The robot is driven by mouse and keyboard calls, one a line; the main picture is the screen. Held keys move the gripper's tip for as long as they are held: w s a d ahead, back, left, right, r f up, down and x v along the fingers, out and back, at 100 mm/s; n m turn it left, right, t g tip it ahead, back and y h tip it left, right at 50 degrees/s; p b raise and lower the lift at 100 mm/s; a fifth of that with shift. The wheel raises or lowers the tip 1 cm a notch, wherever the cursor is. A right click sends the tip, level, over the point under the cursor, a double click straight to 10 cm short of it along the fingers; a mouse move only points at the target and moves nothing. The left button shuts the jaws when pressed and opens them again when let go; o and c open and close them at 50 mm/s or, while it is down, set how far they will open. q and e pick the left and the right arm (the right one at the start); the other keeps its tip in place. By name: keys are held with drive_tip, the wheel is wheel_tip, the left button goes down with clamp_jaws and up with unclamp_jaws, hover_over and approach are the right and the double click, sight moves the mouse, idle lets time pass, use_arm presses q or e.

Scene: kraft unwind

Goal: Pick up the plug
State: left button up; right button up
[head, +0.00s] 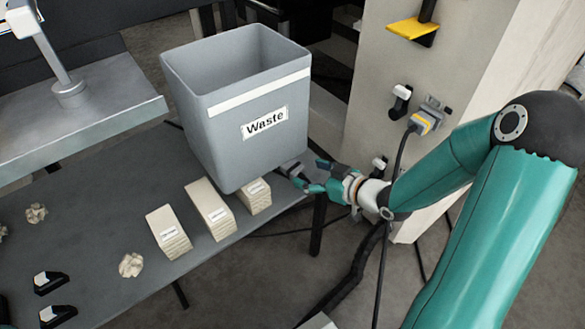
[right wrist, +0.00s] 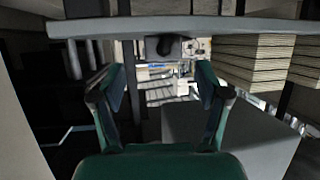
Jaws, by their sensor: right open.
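A small dark grey block, which looks like the plug (head: 291,168), lies at the right end of the grey table beside the waste bin. In the right wrist view the dark plug (right wrist: 163,47) shows at the table edge, ahead of and between my fingertips. My right gripper (head: 309,175) is open beside it, and its fingers (right wrist: 161,82) point toward it with nothing between them. Fingers and plug look apart, though the exact gap is hard to judge. The plug's far side is hidden.
The grey waste bin (head: 237,135) stands close behind the plug. Several kraft stacks (head: 213,212) stand just left of it. A grey and orange connector (head: 425,119) with a black cable sits on the pale pillar (head: 450,55). Crumpled paper (head: 131,265) and black wedges (head: 50,282) lie on the table (head: 95,215).

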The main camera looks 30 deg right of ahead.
sight(299, 170)
drive_tip(key=b+x, duration=0.1)
drive_tip(key=x, duration=0.1)
drive_tip(key=b+x, duration=0.1)
drive_tip(key=x, duration=0.1)
drive_tip(key=shift+w+a+f, duration=0.1)
drive_tip(key=shift+a, duration=0.2)
drive_tip(key=shift+w, duration=0.35)
drive_tip(key=c, duration=1.4)
